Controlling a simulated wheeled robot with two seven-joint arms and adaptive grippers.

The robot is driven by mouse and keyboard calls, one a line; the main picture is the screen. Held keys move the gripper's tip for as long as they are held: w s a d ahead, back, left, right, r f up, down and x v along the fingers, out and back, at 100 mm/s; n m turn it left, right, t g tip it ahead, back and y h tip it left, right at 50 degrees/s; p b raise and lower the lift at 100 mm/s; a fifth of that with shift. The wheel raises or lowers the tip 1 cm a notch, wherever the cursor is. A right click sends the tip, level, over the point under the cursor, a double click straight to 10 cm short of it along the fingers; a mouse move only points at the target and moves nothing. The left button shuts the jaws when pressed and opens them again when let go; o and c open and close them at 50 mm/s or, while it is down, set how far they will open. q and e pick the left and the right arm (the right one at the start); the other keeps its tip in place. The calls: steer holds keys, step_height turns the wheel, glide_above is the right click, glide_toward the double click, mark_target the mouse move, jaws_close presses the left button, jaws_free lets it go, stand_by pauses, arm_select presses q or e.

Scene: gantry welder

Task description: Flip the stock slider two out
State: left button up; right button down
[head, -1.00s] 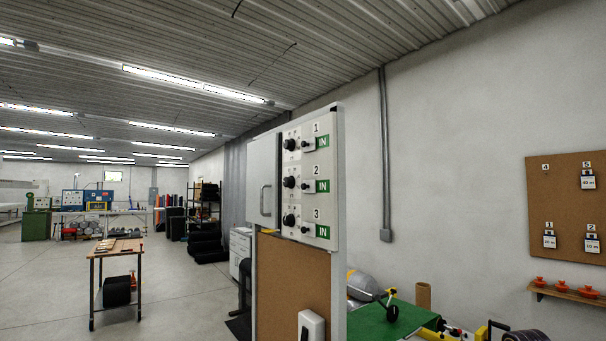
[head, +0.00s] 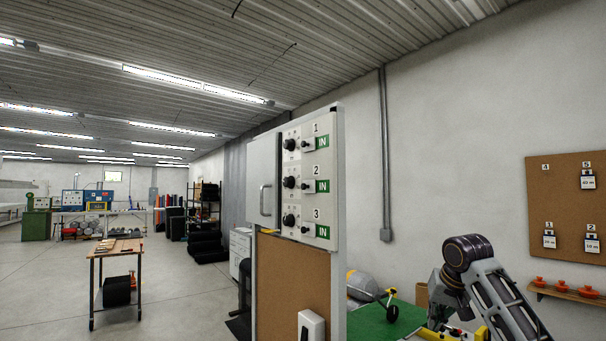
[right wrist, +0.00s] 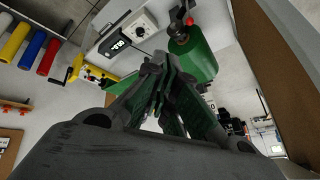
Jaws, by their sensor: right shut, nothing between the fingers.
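A white panel (head: 333,135) in the head view carries three numbered rows. Each row has a round black knob and a smaller dark slider knob beside a green tag reading IN. The row-two slider (head: 306,185) sits just left of its green IN tag (head: 322,186), under the number 2. In the head view, part of my right arm is at the lower right, well right of the panel and apart from it. My right gripper (right wrist: 162,75) shows in the right wrist view, shut and empty. My left gripper is out of view.
A cabinet door with a handle (head: 264,200) is left of the rows, with a brown board (head: 283,285) below. A green bench top (head: 375,318) lies right of the panel. A corkboard (head: 565,215) with tags and a small shelf (head: 570,293) are on the right wall.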

steer(key=s+a+r+n+t+y, duration=0.1)
steer(key=s+a+r+t, duration=0.15)
steer(key=a+r, duration=0.6)
steer(key=s+a+r+n+t, duration=0.1)
steer(key=s+a+r+n, duration=0.3)
steer(key=r, duration=0.8)
steer(key=s+a+r+m+t+y, duration=0.1)
steer(key=s+a+r+t, duration=0.1)
steer(key=a+r, duration=0.65)
steer(key=s+a+r+n+t, duration=0.1)
steer(key=s+a+r, duration=0.2)
steer(key=r, duration=0.3)
steer(key=s+a+r+n+t+y, duration=0.1)
steer(key=s+a+r, duration=0.2)
steer(key=s+r, duration=0.2)
steer(key=shift+s+a+r+n, duration=0.25)
steer(key=shift+s+r+n, duration=0.1)
steer(key=shift+s, duration=0.4)
